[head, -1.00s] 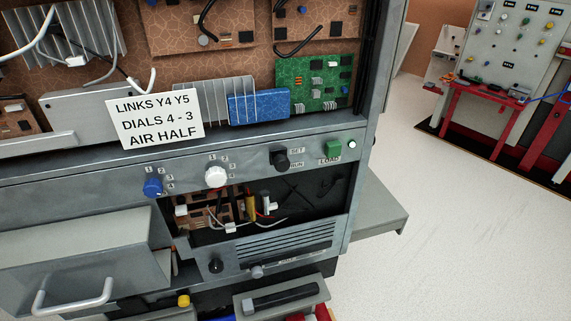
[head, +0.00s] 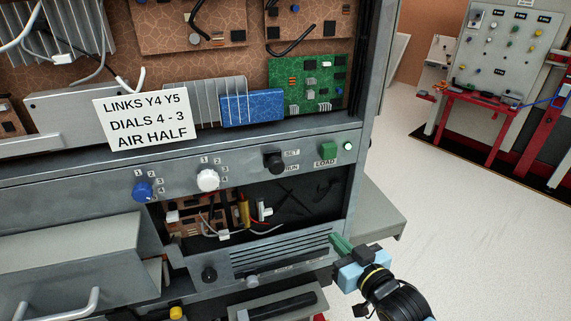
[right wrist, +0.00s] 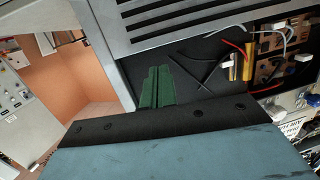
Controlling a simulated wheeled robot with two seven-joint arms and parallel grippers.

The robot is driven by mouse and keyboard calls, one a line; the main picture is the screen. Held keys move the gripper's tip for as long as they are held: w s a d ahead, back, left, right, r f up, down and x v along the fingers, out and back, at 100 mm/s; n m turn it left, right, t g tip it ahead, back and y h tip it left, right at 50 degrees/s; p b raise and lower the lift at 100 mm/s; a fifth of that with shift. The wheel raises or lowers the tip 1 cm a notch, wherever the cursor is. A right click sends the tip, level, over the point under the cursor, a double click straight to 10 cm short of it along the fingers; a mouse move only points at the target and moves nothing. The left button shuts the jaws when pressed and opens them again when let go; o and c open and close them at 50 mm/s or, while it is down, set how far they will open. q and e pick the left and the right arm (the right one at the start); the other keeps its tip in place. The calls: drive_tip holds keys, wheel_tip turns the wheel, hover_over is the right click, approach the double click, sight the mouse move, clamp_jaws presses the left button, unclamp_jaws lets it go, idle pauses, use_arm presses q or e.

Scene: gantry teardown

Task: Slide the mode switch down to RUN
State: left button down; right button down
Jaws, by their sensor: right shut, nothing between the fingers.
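The mode switch (head: 274,161) is a black knob on the grey control strip, with a SET label to its upper right and a RUN label to its lower right. I cannot clearly tell which label its slider is level with. My right gripper (head: 339,242) has green fingers that are shut and empty. It is below and to the right of the switch, in front of the cabinet's lower right corner, well apart from the switch. In the right wrist view the shut fingers (right wrist: 157,88) show against the dark open bay. My left gripper is out of view.
A green LOAD button (head: 326,152) sits right of the switch; a white dial (head: 207,180) and a blue dial (head: 142,191) sit left. Below is an open bay with wires (head: 245,212). A grey side shelf (head: 382,217) juts out right.

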drive_tip(key=s+a+r+n+t+y, duration=0.1)
drive_tip(key=s+a+r+y, duration=0.2)
drive_tip(key=r, duration=0.8)
drive_tip(key=s+a+r+n+t+y, duration=0.1)
drive_tip(key=s+a+r+n+y, duration=0.1)
drive_tip(key=r, duration=1)
drive_tip(key=shift+s+a+n+y+b, duration=0.3)
drive_tip(key=shift+s+a+y+b, duration=0.15)
drive_tip(key=shift+s+y, duration=0.65)
drive_tip(key=shift+a, duration=0.1)
wheel_tip(320, 180, up, 4)
drive_tip(key=p, duration=0.1)
hover_over(275, 164)
drive_tip(key=d, duration=0.1)
drive_tip(key=shift+s+d+f, duration=0.2)
drive_tip(key=shift+s, duration=0.05)
wheel_tip(275, 164, down, 3)
drive_tip(key=shift+s+d+f+b, duration=0.15)
drive_tip(key=shift+b, duration=0.15)
drive_tip(key=shift+f, duration=0.55)
